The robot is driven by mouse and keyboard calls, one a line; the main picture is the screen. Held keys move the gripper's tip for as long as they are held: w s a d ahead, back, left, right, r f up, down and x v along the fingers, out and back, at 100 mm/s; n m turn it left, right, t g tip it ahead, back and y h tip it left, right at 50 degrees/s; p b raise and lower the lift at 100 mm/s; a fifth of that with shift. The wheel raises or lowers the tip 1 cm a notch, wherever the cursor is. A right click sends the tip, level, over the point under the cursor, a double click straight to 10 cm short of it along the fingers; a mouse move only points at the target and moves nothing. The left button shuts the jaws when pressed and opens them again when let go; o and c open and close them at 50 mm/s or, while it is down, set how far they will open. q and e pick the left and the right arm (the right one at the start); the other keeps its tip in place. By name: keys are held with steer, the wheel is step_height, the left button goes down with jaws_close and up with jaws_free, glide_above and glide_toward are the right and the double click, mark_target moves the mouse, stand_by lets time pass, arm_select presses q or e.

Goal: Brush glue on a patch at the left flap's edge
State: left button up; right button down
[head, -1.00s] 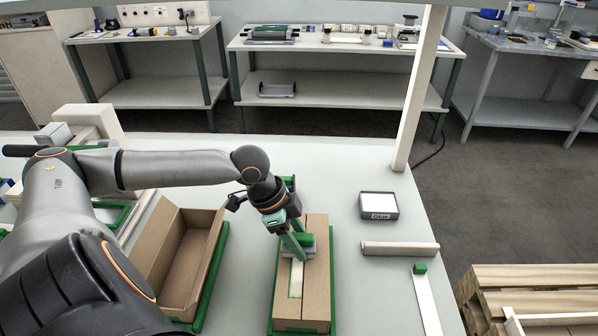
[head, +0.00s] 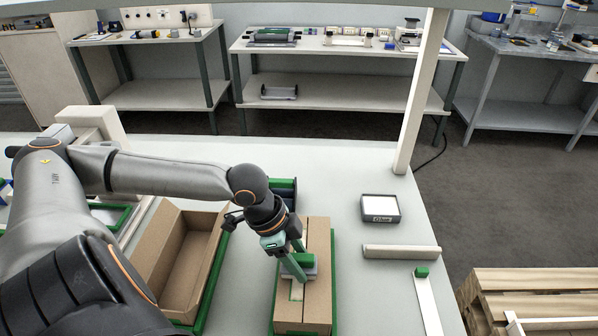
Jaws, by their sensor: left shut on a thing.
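A closed brown carton (head: 318,240) lies in a green-edged holder (head: 333,300), its two top flaps meeting along a lengthwise seam. A pale patch (head: 296,291) with a thin outline lies on the left flap (head: 284,312) beside the seam. My left gripper (head: 294,266) points down over that flap and is shut on a brush with a green and grey head (head: 304,262). The brush is at the patch's far part and hides some of it; I cannot tell if it touches. A grey tray labelled Glue (head: 380,209) with a white inside stands to the right. My right gripper is not in view.
An open, empty carton (head: 182,250) stands left of the closed one. A beige roll or bar (head: 401,251) and a white strip with a green end (head: 421,272) lie at the right. A white post (head: 421,95) rises at the table's back right. Table between carton and glue tray is clear.

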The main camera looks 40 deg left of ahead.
mark_target(305, 295)
arm_select(q)
steer(key=shift+s+d, duration=0.8)
steer(key=shift+s, duration=0.2)
steer(key=shift+s+d, duration=0.8)
steer(key=shift+s, duration=0.15)
steer(key=shift+w+a, duration=1.6)
steer(key=shift+w, duration=0.25)
steer(key=shift+w+a, duration=1.6)
steer(key=shift+w, duration=0.3)
steer(key=shift+w+a, duration=1.6)
steer(key=shift+w, duration=0.25)
steer(key=shift+r, duration=3.05)
